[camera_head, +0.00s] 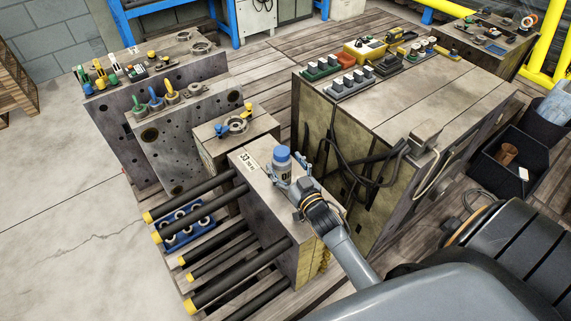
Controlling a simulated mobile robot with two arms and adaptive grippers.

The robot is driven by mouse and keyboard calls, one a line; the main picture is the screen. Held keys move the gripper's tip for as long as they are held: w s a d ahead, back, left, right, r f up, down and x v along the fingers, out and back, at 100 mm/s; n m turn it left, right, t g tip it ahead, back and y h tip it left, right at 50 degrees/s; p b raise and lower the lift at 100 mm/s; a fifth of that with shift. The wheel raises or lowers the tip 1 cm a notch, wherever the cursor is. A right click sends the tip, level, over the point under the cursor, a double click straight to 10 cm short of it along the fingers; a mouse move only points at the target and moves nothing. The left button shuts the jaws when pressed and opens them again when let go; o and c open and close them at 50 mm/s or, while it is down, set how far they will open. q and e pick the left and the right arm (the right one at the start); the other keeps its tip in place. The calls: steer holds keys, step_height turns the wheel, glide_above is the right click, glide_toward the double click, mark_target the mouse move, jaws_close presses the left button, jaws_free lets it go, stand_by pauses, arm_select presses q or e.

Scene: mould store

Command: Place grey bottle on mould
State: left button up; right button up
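A small grey bottle (282,171) with a blue cap is upright at the top of the front mould (262,186), a grey block with black rods on its left side. My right gripper (291,183) reaches in from the lower right and is right beside the bottle, over the mould's top. Its fingertips are small and overlap the bottle's lower part, so I cannot tell whether they grip it. The bottle's base is partly hidden, and I cannot tell whether it touches the mould. My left gripper is not in view.
A large mould block (410,90) with cables on its side stands to the right, bearing several small items. Taller plates (185,130) with tools stand behind left. Yellow-tipped rods (215,235) stick out left. A dark bin (510,160) is at the right. Concrete floor at left is clear.

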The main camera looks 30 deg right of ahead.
steer(key=shift+s+r, duration=0.1)
steer(key=shift+r, duration=0.05)
steer(key=s, duration=1.1)
steer(key=shift+s+a, duration=0.4)
steer(key=shift+a, duration=0.05)
